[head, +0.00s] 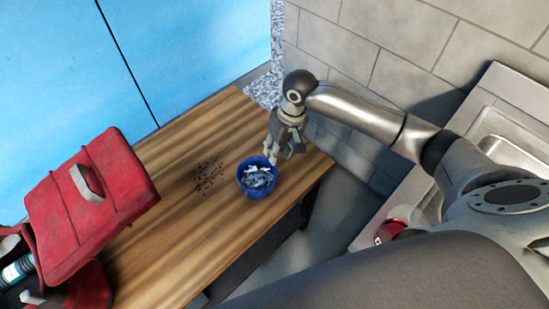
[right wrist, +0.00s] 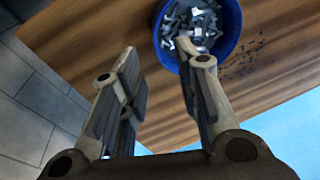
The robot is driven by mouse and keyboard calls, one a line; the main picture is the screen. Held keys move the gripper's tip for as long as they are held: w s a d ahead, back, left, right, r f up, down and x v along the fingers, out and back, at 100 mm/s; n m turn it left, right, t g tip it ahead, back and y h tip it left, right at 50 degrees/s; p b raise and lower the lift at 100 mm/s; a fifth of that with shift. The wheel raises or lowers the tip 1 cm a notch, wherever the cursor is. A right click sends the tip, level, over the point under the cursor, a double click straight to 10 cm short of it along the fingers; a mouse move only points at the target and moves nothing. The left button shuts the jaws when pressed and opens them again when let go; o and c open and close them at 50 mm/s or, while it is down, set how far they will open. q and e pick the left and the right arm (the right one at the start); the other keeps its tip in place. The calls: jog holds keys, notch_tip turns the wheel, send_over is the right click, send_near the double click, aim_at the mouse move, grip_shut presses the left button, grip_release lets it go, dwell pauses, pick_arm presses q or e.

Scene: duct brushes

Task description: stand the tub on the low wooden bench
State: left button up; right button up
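The tub is a small round blue bucket (head: 258,190) filled with grey metal-looking pieces. It stands upright on the wooden bench (head: 185,255), near its right edge. My right gripper (head: 283,150) is just behind and right of the tub, pointing down. In the right wrist view the right gripper (right wrist: 157,50) has its fingers apart with a clear gap between them. The tub (right wrist: 235,25) shows there beyond the fingertips, and one fingertip overlaps its rim and contents. I cannot tell whether that finger touches it. My left gripper is not in view.
A red bag (head: 95,190) with a handle and bottles takes up the bench's left end. Dark specks (head: 208,177) lie left of the tub. A sink (head: 510,140) on a counter is at right, with a red object (head: 390,229) nearby. Blue panels stand behind the bench.

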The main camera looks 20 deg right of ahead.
jog(key=r, duration=0.3)
jog(key=d+r, duration=0.1)
jog(key=r, duration=0.1)
jog(key=shift+s, duration=0.2)
dwell(0.3)
